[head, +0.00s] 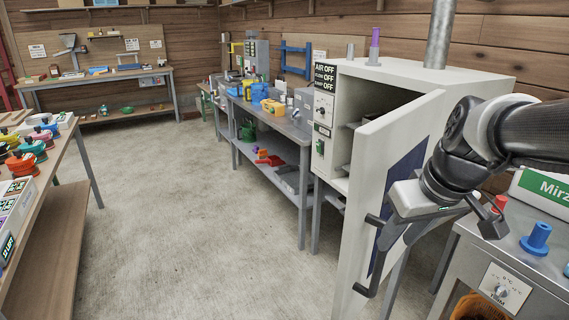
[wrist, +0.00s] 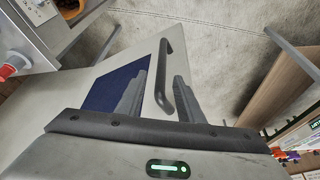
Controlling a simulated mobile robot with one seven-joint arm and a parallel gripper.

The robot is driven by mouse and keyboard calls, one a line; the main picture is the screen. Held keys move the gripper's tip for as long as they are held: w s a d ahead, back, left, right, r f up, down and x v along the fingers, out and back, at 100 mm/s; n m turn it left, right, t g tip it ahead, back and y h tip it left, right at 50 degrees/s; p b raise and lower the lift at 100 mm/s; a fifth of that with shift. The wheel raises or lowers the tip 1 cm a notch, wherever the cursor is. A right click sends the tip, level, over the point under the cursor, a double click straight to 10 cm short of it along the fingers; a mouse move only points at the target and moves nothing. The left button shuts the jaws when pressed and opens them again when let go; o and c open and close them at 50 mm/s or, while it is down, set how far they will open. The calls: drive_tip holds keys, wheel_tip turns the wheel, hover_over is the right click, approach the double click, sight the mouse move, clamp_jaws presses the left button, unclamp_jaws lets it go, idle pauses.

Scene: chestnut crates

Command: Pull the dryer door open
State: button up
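The dryer (head: 338,95) is a pale cabinet with its front opening exposed and a dark interior showing. Its door (head: 345,255) stands swung well out towards me, and its edge and outer face with a dark blue panel show. The door also shows in the wrist view (wrist: 105,72). A dark bar handle (head: 361,291) is on the door near its free edge; it also shows in the wrist view (wrist: 161,84). My gripper (head: 388,240) is at the outer face, close to the handle. In the wrist view its fingers (wrist: 162,72) are apart, with the handle between or just beyond them; contact is unclear.
A grey bench (head: 270,135) with tools stands left of the dryer. A wooden table (head: 45,190) with colourful containers is at the left. A grey unit (head: 525,275) with a blue part is at the right. The concrete floor between is clear.

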drive_tip(key=p+v, duration=0.1)
drive_tip(key=v, duration=0.7)
drive_tip(key=shift+p, duration=0.35)
drive_tip(key=s+a+f+m+t, duration=0.1)
drive_tip(key=s+a+f, duration=0.2)
drive_tip(key=a, duration=0.3)
drive_tip(key=s+a+f, duration=0.2)
drive_tip(key=s+a, duration=0.1)
drive_tip(key=a, duration=0.2)
wheel_tip(320, 180, up, 20)
drive_tip(key=p, duration=2)
drive_tip(key=shift+r+m+h, duration=0.2)
drive_tip(key=shift+m+h, duration=0.1)
drive_tip(key=shift+s+f, duration=0.1)
drive_tip(key=shift+s, duration=0.05)
drive_tip(key=shift+c, duration=0.6)
